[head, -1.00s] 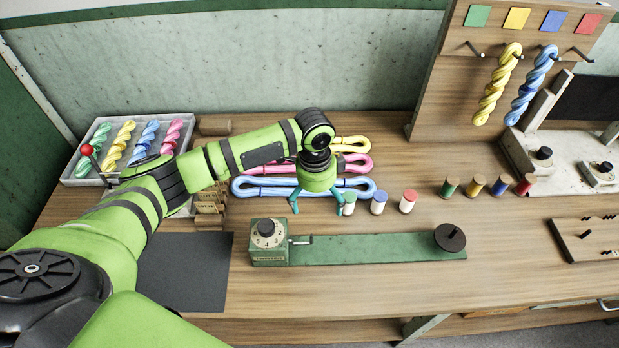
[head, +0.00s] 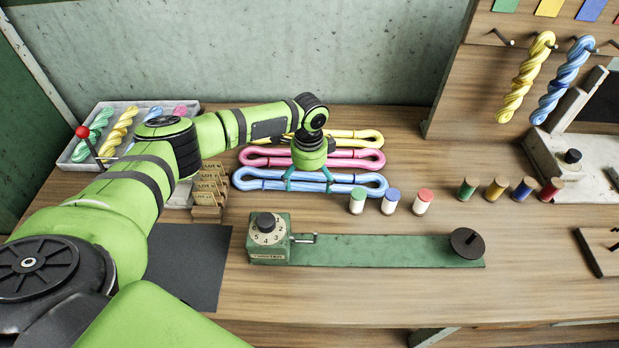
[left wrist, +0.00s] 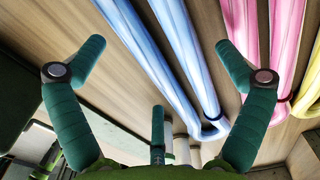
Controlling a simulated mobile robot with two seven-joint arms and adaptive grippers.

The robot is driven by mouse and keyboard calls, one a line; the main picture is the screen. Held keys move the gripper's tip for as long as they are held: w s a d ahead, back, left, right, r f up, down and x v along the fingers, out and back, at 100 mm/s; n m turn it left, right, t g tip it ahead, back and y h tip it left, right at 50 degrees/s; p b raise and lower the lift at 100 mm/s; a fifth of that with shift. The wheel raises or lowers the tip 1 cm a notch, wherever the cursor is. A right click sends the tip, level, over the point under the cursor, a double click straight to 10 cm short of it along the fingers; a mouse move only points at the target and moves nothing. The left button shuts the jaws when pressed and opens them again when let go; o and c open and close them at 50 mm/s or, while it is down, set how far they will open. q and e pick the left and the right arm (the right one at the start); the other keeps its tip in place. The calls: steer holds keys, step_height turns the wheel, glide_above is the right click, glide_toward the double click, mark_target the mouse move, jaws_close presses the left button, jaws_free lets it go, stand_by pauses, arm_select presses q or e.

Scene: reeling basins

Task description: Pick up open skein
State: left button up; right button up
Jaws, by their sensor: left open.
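Three open skeins lie flat on the bench in the head view: a blue skein (head: 355,186) in front, a pink skein (head: 360,159) behind it, and a yellow skein (head: 358,139) at the back. My left gripper (head: 308,180) points down over the middle of the blue skein, its fingers spread and empty. In the left wrist view the blue skein (left wrist: 185,60) passes between the open fingers, the pink skein (left wrist: 285,45) lies to their right. I cannot tell whether the fingertips touch the bench. My right gripper is not in view.
A green winder (head: 385,251) lies in front. Labelled wooden blocks (head: 208,193) stand left. A tray (head: 75,152) of twisted skeins is at back left.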

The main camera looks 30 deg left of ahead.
arm_select(q)
steer(key=shift+f, duration=0.5)
steer(key=c, duration=1.1)
steer(key=shift+o, duration=0.2)
steer(key=shift+s, duration=0.1)
